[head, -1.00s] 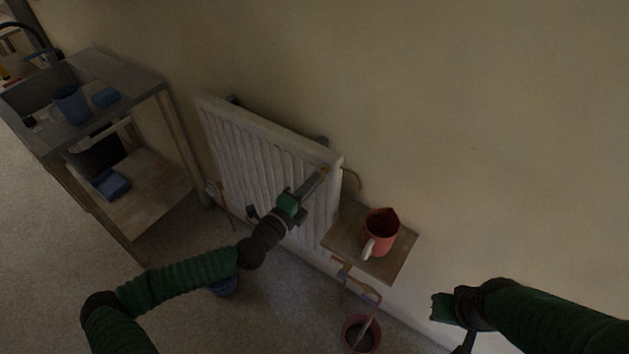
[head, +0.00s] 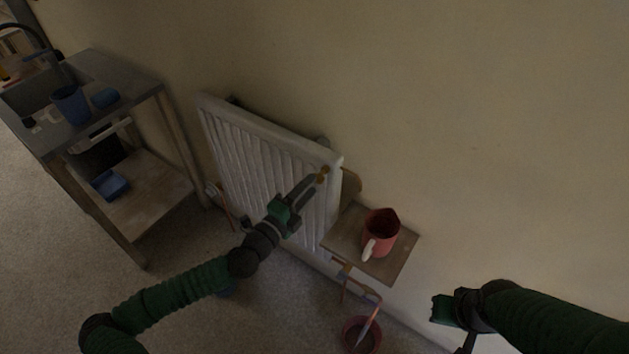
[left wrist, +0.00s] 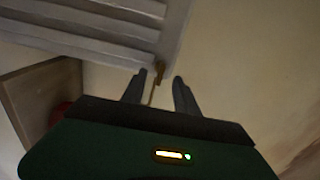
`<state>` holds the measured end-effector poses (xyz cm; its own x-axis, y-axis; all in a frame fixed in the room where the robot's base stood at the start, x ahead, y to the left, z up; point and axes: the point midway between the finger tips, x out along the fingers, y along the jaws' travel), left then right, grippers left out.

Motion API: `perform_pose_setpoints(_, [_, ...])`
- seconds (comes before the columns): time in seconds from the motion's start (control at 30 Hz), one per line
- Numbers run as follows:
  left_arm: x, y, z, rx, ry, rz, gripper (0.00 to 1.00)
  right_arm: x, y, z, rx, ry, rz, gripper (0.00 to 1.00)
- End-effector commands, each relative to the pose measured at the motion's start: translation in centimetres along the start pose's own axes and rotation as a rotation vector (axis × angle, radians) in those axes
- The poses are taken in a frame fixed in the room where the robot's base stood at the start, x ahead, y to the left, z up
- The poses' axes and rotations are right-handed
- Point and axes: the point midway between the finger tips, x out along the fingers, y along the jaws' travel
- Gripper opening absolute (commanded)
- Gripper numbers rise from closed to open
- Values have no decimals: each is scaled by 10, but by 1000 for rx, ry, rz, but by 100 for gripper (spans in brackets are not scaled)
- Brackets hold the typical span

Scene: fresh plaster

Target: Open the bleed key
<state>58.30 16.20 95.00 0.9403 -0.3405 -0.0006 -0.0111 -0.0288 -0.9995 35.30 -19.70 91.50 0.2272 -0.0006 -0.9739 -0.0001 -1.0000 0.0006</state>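The small brass bleed key (head: 323,172) is at the top right end of the white radiator (head: 262,160). My left gripper (head: 314,181) is at that end with its fingertips close to the key. In the left wrist view the brass key (left wrist: 159,72) shows between the tips of the two parted fingers (left wrist: 160,80), with gaps on both sides. A thin brownish line runs down from it between the fingers. I cannot tell how far the key is turned. My right gripper (head: 452,312) is at the lower right, away from the radiator; its fingers are mostly hidden.
A red mug (head: 380,236) with a pale handle stands on a small wooden shelf (head: 401,262) right of the radiator. A reddish pot (head: 361,337) is on the floor below. A brown patch (head: 351,183) shows beside the radiator. A bench (head: 125,85) stands left.

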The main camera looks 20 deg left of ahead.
Motion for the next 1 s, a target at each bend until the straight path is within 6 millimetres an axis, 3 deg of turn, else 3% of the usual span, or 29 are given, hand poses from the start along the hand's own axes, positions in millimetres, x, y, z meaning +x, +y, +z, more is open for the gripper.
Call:
perform_pose_setpoints(0.6, [-89,0,1,-2,-2,1,36,13,0,3,0,0,0,0])
perform_pose_setpoints(1.0, [-96,0,0,0,1,1,36,13,0,3,0,0,0,0])
